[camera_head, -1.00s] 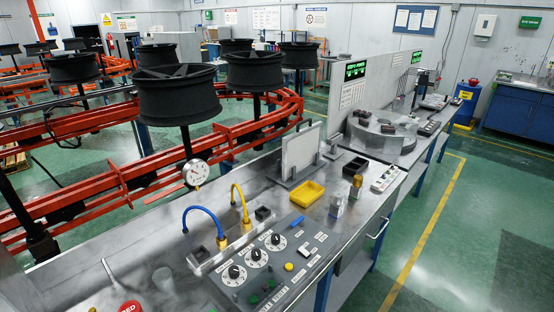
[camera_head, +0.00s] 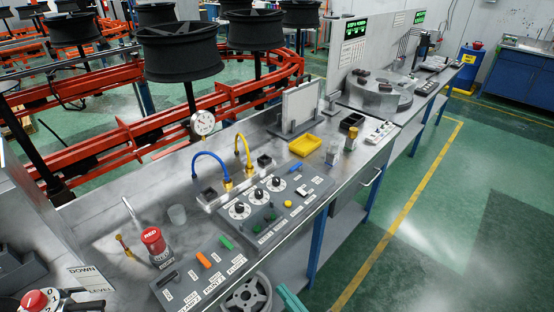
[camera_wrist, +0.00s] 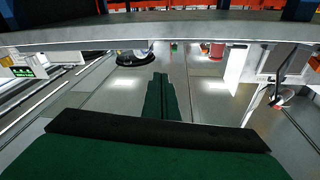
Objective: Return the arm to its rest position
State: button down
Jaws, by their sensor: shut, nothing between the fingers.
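My gripper (camera_wrist: 159,97) shows in the wrist view as two dark green fingers, side by side and closed together, with nothing between them. Its wide green body with a black band fills the bottom of that view. A pale bench edge crosses the top of the wrist view, apart from the fingers. In the head view most of my arm is out of sight. A teal-green piece (camera_head: 291,300) shows at the bottom edge beside a grey spoked wheel (camera_head: 246,295); I cannot tell whether it is part of my gripper.
Black wheels stand on spindles (camera_head: 183,50) along an orange conveyor (camera_head: 125,140). The green floor (camera_head: 480,200) at right is clear.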

jog(key=s+a+f+m+g+h, duration=0.1)
jog(key=s+a+f+m+h, duration=0.15)
jog(key=f, duration=0.35)
jog(key=s+a+f+m+h, duration=0.2)
jog(key=s+f+m+h, duration=0.1)
jog(key=f+h, duration=0.15)
jog(key=s+f+m+g+h, duration=0.2)
jog(key=s+f+m+h, duration=0.1)
jog(key=s+f, duration=0.3)
jog(key=s+d+r+n+t+h, duration=0.2)
jog(key=s+r+n+t, duration=0.1)
jog(key=s+r, duration=1.2)
jog(key=shift+s+r, duration=0.15)
jog(key=shift+r, duration=0.5)
